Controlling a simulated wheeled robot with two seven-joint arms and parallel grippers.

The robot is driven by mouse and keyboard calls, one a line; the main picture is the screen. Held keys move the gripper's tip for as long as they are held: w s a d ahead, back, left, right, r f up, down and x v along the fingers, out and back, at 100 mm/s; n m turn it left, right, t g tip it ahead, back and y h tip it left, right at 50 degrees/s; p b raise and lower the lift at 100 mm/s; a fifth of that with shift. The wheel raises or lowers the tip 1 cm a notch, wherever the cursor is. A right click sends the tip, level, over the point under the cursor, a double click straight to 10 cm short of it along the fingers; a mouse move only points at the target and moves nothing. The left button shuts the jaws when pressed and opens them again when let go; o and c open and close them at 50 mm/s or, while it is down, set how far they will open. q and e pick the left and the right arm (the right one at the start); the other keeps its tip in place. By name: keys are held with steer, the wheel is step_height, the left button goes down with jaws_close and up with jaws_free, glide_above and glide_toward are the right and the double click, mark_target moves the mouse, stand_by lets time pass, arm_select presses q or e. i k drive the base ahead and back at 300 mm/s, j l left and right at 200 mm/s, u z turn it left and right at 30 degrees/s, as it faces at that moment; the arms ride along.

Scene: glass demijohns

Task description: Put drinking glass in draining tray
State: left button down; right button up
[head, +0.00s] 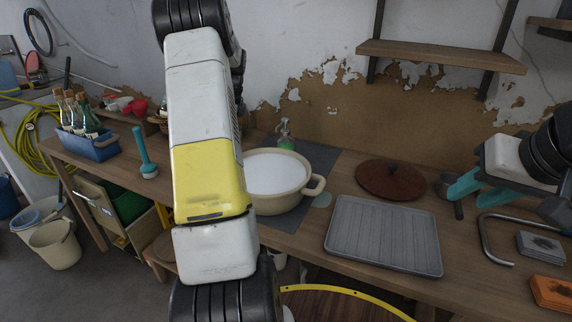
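The grey ribbed draining tray (385,236) lies flat and empty on the wooden table, right of the middle.
A cream pot (270,206) with whitish contents stands behind and left of the tray. A brown round lid (390,180) lies behind it. A bent metal bar (487,245), a grey block (540,246) and an orange block (552,292) are at right. A blue bottle crate (92,148) stands at far left.

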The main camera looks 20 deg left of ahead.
mark_target(383, 232)
steer(key=k, duration=1)
